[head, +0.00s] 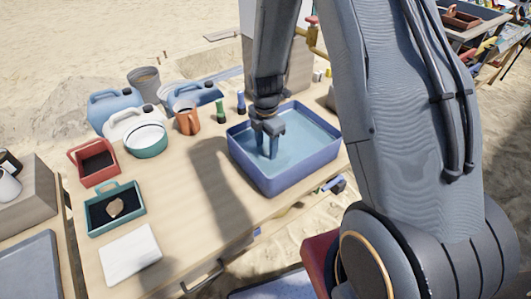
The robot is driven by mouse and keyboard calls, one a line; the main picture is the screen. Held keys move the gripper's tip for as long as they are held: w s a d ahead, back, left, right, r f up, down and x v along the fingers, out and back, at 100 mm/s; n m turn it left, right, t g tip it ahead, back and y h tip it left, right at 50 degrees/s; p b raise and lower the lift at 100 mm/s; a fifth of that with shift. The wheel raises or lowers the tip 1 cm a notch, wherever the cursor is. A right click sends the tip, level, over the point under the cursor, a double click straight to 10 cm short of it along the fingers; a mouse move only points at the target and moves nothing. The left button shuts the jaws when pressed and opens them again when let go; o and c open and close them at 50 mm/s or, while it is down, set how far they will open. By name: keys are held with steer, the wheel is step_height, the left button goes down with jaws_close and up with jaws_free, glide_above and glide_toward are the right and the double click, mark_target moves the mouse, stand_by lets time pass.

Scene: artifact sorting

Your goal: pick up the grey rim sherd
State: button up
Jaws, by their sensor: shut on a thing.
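My gripper (268,152) points down into the blue basin (284,180), which holds clear bluish water. Its fingers reach down to the water, and I cannot tell how deep they go. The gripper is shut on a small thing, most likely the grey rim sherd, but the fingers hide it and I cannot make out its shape. No other grey sherd shows in the basin. A brown sherd (115,207) lies in the dark-lined green tray (137,219) at the left, well away from my gripper.
Left of the basin stand an orange mug (187,120), a green-and-white bowl (146,145), a red tray (98,171) and blue jugs (113,108). A white slab (130,254) lies at the front left. The wooden table (195,225) is bare between the slab and the basin.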

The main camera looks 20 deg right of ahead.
mark_target(266, 153)
step_height(266, 153, up, 10)
steer(key=b, duration=0.1)
steer(key=shift+b, duration=0.3)
stand_by(0.4)
stand_by(0.4)
